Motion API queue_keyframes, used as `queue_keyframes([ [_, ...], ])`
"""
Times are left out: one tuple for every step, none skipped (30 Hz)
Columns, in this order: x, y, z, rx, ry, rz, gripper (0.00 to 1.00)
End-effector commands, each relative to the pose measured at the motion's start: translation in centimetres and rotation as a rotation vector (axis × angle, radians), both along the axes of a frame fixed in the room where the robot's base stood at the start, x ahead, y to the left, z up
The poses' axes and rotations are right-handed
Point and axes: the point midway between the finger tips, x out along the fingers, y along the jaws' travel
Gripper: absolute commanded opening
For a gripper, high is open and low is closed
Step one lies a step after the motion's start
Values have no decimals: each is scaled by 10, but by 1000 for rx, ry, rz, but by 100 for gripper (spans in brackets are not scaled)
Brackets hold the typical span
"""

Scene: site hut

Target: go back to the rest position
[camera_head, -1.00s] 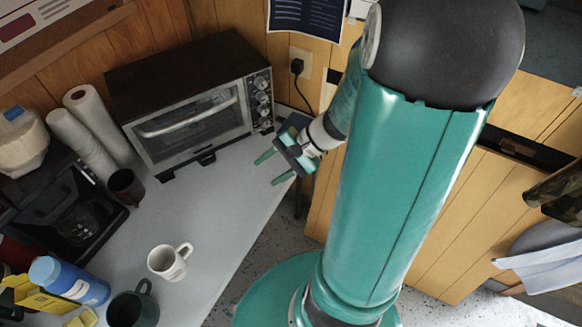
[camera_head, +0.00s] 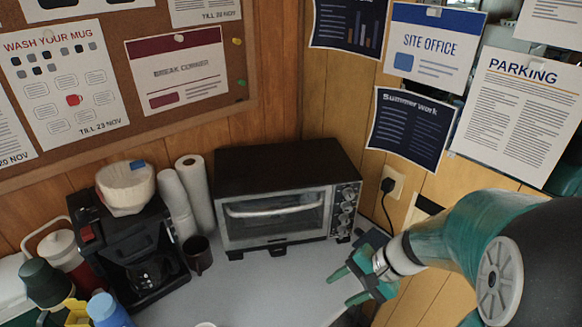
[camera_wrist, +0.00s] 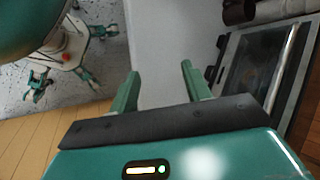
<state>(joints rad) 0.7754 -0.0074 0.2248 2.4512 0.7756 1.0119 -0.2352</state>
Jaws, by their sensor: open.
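My gripper (camera_head: 346,285) is at the right end of the counter in the head view, in front of and to the right of the toaster oven. Its two green fingers are apart, with nothing between them. In the wrist view my gripper (camera_wrist: 160,82) also shows open and empty, with the pale counter beyond the fingers. My arm reaches in from the right side of the head view.
A toaster oven (camera_head: 276,262) stands at the back of the grey counter (camera_head: 255,295). Left of it are a dark mug (camera_head: 198,256), paper rolls (camera_head: 195,190) and a coffee maker (camera_head: 120,245). A blue bottle (camera_head: 108,312) is at the lower left. The counter's middle is clear.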

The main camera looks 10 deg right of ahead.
Motion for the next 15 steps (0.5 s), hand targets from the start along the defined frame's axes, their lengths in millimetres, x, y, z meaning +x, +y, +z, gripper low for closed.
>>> queue_keyframes([
  [0,1,1,-5,-1,5,48],
  [0,2,2,-11,-3,11,48],
  [-1,3,4,-28,-7,27,48],
  [-2,5,6,-44,-10,43,48],
  [-3,8,9,-67,-15,63,48],
  [-5,11,14,-104,-23,97,48],
  [-6,14,19,-136,-32,127,48],
  [-8,17,24,-173,-42,160,48],
  [-11,22,32,-225,-59,205,48],
  [-14,24,38,-266,-74,239,48],
  [-16,27,44,-307,-90,274,48],
  [-19,30,53,-363,-114,316,48],
  [-21,33,59,-402,-134,348,48],
  [-24,35,66,-442,-154,378,48],
  [-27,38,75,-493,-183,415,48],
])
